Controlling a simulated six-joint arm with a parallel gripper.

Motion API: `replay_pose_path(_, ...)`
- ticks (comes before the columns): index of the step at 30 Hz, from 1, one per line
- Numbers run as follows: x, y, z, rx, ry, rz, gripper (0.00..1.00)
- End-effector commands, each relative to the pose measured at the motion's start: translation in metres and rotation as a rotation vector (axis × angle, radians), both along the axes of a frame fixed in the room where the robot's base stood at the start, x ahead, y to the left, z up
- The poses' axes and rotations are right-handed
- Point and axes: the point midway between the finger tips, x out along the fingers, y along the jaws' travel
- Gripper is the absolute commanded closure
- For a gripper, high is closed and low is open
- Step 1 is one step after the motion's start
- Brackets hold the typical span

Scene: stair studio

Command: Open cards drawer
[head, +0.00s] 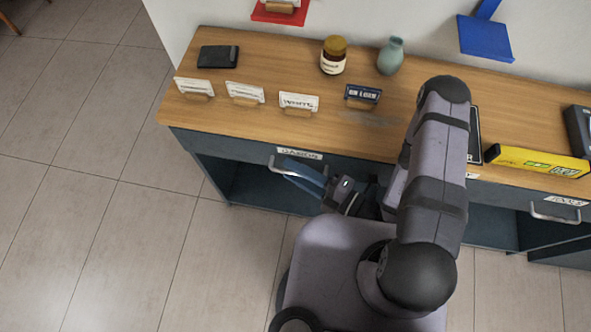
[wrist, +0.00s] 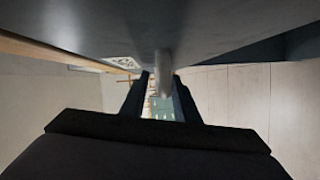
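The cards drawer (head: 235,148) is in the left part of the dark cabinet, its front looking flush under the wooden top. A white label (head: 299,154) marks it. Its metal handle (head: 284,168) shows just below the label. My gripper (head: 300,177) is at this handle, partly hidden by my arm in the head view. In the wrist view, the handle (wrist: 163,72) lies between the two fingertips of my gripper (wrist: 161,85). The fingers look apart, with small gaps beside the handle; contact is not clear.
A second drawer handle (head: 555,215) is at the right. The countertop (head: 300,75) holds small card holders (head: 299,102), a jar (head: 333,56), a green vase (head: 391,56), a black wallet-like object (head: 218,57) and a yellow level (head: 537,161).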

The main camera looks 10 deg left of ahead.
Motion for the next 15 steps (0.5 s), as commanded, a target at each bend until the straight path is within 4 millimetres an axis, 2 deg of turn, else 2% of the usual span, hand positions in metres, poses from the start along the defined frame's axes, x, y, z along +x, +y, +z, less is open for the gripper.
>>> replay_pose_path(1, 0.0, 0.0, 0.0, 0.0, 0.0, 0.0, 0.72)
replay_pose_path(4, 0.0, 0.0, 0.0, 0.0, 0.0, 0.0, 0.96)
replay_pose_path(5, 0.0, 0.0, 0.0, 0.0, 0.0, 0.0, 1.0)
replay_pose_path(11, -0.002, 0.0, 0.0, 0.0, 0.002, 0.0, 1.0)
replay_pose_path(15, -0.021, -0.001, -0.003, -0.002, 0.009, -0.001, 1.0)
